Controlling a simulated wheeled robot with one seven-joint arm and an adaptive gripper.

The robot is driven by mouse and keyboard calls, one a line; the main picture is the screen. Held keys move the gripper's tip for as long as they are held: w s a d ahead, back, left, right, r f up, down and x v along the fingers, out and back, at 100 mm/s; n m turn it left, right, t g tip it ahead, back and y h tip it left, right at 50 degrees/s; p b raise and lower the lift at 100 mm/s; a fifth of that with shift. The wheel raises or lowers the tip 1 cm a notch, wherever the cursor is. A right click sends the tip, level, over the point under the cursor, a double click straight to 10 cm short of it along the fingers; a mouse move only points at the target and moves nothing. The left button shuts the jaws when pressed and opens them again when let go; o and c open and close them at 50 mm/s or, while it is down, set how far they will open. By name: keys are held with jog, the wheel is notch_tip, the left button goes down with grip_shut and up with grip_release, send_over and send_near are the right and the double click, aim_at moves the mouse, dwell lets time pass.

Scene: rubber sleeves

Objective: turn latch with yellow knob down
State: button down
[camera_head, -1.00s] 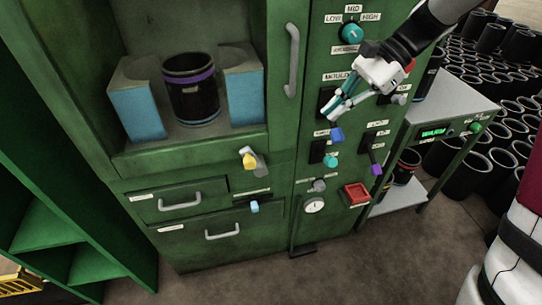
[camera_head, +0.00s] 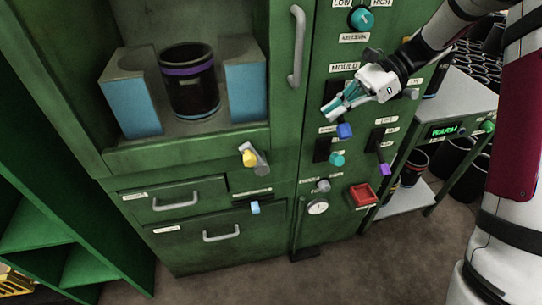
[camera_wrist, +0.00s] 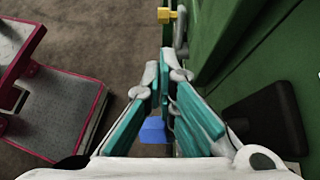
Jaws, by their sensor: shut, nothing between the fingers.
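The latch with the yellow knob (camera_head: 248,158) is on the green cabinet front, below the open chamber and above the drawers. Its grey lever (camera_head: 261,160) slants from upper left to lower right, with the yellow knob at its left. In the wrist view the yellow knob (camera_wrist: 165,15) is at the top, beyond my fingertips, beside its grey lever (camera_wrist: 181,32). My gripper (camera_head: 330,112) is shut and empty in front of the right panel, under the MOULD label. It is up and to the right of the latch, clearly apart from it.
A blue knob (camera_head: 345,131) is close below my gripper; it also shows in the wrist view (camera_wrist: 153,130). Teal (camera_head: 336,160) and purple (camera_head: 384,169) knobs and a red button (camera_head: 362,195) are lower. A vertical grey handle (camera_head: 298,45) stands between the gripper and chamber.

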jog(key=b, duration=0.2)
send_near(251, 158)
jog(key=a+f, duration=0.3)
jog(key=f, duration=0.4)
jog(key=shift+s, duration=0.35)
jog(key=shift+a+r+p, duration=0.1)
jog(key=shift+a+p, duration=0.05)
jog(key=shift+p, duration=0.25)
jog(key=shift+s+a+h+p, duration=0.1)
jog(key=shift+a+h+p, duration=0.05)
jog(key=shift+h+p, duration=0.15)
